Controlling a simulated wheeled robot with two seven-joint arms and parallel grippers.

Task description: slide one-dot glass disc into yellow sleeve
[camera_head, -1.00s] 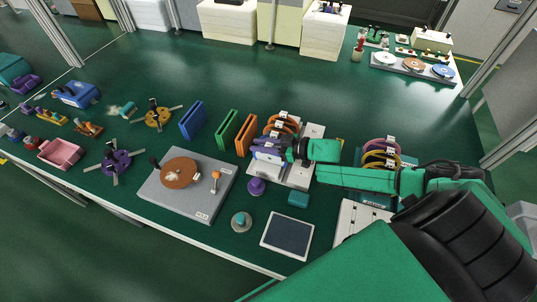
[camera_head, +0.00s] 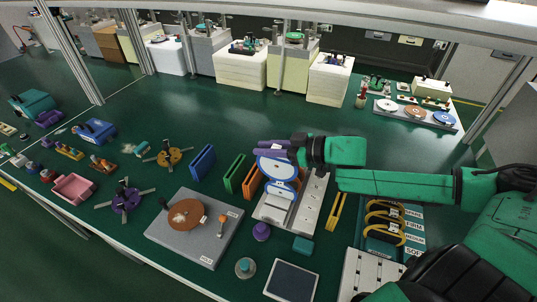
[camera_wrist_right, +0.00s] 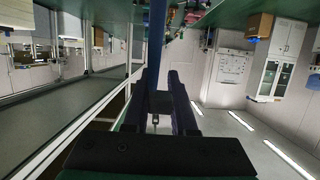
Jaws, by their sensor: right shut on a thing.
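My right gripper (camera_head: 270,147) is shut on a pale glass disc with a blue rim (camera_head: 274,169), above the grey rack (camera_head: 305,205). In the right wrist view a blue strip, likely the disc's edge (camera_wrist_right: 157,50), stands between the dark fingers (camera_wrist_right: 158,100). I cannot make out dots on the disc. Another blue-rimmed piece (camera_head: 283,189) shows just below it, at the rack. The narrow yellow sleeve (camera_head: 336,212) stands right of the rack, just in front of my right forearm. My left gripper is not in view.
Blue (camera_head: 202,161), green (camera_head: 235,173) and orange (camera_head: 252,182) sleeves stand left of the rack. A grey plate with a brown disc (camera_head: 187,215), a purple knob (camera_head: 261,231) and a dark pad (camera_head: 292,281) are in front. Yellow rings (camera_head: 384,222) stand at right.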

